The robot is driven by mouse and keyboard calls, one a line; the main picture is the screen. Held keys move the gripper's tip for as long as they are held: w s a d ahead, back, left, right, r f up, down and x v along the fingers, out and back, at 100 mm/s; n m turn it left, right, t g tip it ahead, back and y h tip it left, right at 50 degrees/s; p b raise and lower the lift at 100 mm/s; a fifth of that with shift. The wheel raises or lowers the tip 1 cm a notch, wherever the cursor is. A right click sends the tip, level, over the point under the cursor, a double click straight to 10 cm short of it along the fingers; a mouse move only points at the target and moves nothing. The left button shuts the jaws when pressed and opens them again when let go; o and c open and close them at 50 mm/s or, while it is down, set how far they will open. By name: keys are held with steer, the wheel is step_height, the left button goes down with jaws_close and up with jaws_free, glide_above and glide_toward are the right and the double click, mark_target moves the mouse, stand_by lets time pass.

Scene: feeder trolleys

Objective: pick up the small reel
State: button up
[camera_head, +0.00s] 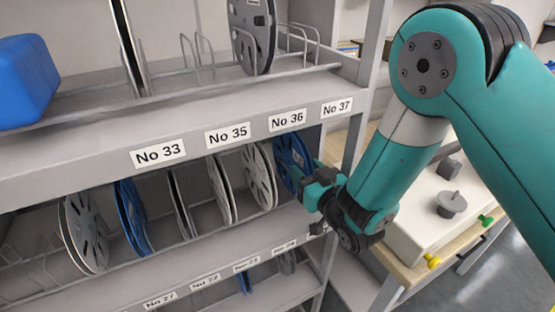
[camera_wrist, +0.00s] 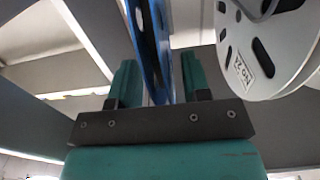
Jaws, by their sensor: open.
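A blue reel (camera_head: 288,153) stands upright at the right end of the middle shelf, below the No 36 and No 37 labels. My gripper (camera_head: 311,183) is at its front edge and hides part of it. In the wrist view the blue reel (camera_wrist: 144,40) is seen nearly edge-on and reaches down between the two green fingers of my gripper (camera_wrist: 160,78). I cannot tell whether this reel is the small one.
A pale reel (camera_head: 257,176) stands just left of the blue one; it looms close to the right finger in the wrist view (camera_wrist: 265,55). Several more reels share that shelf. The labelled shelf edge (camera_head: 185,140) runs above; a rack post (camera_head: 372,55) stands right.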

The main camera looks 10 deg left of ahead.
steer(key=shift+s+a, duration=0.1)
jaws_close()
steer(key=shift+r, duration=0.15)
